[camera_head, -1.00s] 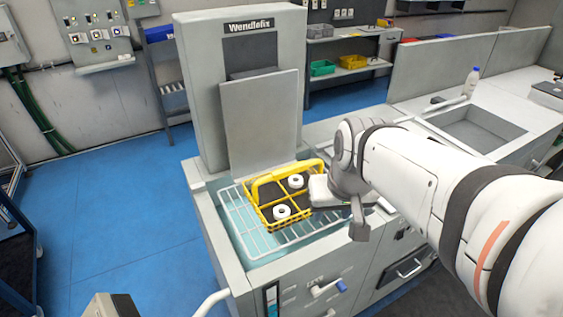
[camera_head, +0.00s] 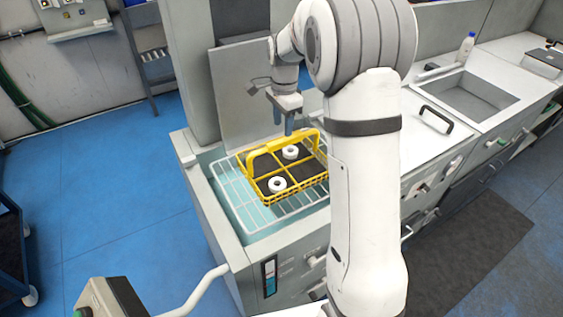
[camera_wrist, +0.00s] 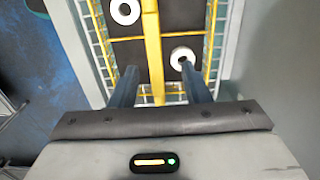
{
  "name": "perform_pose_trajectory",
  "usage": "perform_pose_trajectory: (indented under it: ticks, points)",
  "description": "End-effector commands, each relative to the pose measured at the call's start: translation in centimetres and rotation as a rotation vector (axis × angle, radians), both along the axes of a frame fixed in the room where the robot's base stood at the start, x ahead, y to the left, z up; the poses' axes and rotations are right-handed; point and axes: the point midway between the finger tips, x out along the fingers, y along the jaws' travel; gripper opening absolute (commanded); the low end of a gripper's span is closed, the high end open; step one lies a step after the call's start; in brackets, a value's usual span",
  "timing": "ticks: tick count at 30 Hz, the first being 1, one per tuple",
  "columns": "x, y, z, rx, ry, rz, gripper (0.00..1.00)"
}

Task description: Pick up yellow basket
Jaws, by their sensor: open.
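The yellow basket (camera_head: 319,185) sits on a white wire rack (camera_head: 235,205) in the machine's opening. It has a raised yellow handle bar (camera_head: 283,143), dark compartments and two white ring-shaped items (camera_head: 277,185). My gripper (camera_head: 289,132) points down just above the handle, near its middle. In the wrist view the two dark fingers (camera_wrist: 158,75) are apart, and the yellow handle bar (camera_wrist: 152,50) runs lengthwise between them. The gap between fingers is empty of any held thing. The exact height above the handle is hard to tell.
The grey machine's upright panel (camera_head: 245,100) stands close behind the basket. A counter with a sink (camera_head: 470,97) and a white bottle (camera_head: 465,48) lies to the right. Blue floor (camera_head: 120,190) is open on the left.

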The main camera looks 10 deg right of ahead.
Motion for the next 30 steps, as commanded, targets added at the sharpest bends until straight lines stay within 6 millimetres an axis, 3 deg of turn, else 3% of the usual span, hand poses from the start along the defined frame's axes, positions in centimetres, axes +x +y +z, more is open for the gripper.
perform_pose_trajectory:
  ticks: [18,30]
  points:
    - [-0.9,-0.9,-7.2,0.002,0.001,-0.006,0.43]
    - [-0.9,-0.8,-7.7,0.002,-0.003,-0.005,0.43]
